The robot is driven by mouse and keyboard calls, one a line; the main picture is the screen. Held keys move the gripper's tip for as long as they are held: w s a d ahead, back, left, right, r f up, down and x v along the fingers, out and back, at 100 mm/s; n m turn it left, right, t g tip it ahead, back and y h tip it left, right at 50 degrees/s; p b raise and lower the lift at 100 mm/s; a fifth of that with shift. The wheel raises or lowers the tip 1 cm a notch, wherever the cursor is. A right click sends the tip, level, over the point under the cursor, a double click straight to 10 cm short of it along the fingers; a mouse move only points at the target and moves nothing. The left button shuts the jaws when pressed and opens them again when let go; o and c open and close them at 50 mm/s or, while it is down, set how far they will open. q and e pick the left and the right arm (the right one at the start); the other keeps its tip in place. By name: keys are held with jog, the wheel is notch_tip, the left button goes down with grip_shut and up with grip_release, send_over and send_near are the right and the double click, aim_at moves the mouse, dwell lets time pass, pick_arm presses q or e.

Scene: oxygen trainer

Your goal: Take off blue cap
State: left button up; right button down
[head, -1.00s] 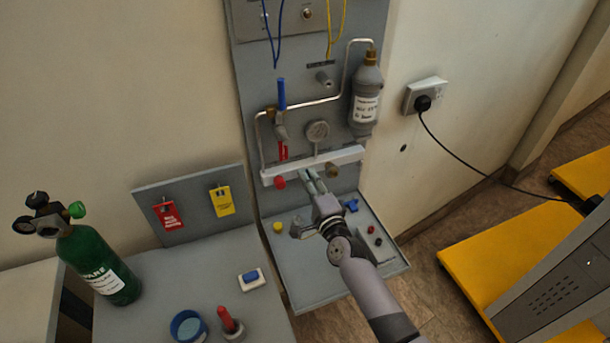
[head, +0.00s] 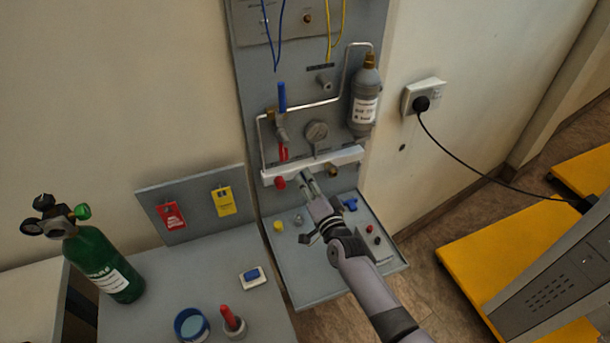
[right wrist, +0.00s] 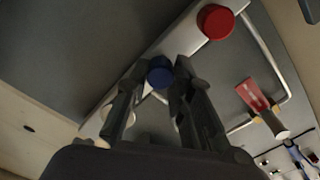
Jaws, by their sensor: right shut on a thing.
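The blue cap (right wrist: 160,72) shows in the right wrist view between my right fingertips, against the white rail (right wrist: 182,42). I cannot tell whether it still sits on its port. In the head view the cap is hidden by the fingers. My right gripper (head: 308,184) reaches up to the front of the white rail (head: 345,158), between the red cap (head: 280,183) and a brass fitting (head: 332,171). It is shut on the blue cap, as the right wrist view (right wrist: 165,78) also shows. My left gripper is not in view.
Below the rail, a grey shelf (head: 300,268) holds a yellow knob (head: 277,226) and a blue part (head: 350,205).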

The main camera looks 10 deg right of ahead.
jog(key=shift+n+p, duration=0.3)
jog(key=shift+n, duration=1.3)
jog(key=shift+n, duration=0.6)
jog(key=c, duration=1.4)
grip_release()
jog(key=shift+s+p, duration=0.15)
jog(key=shift+p, duration=0.15)
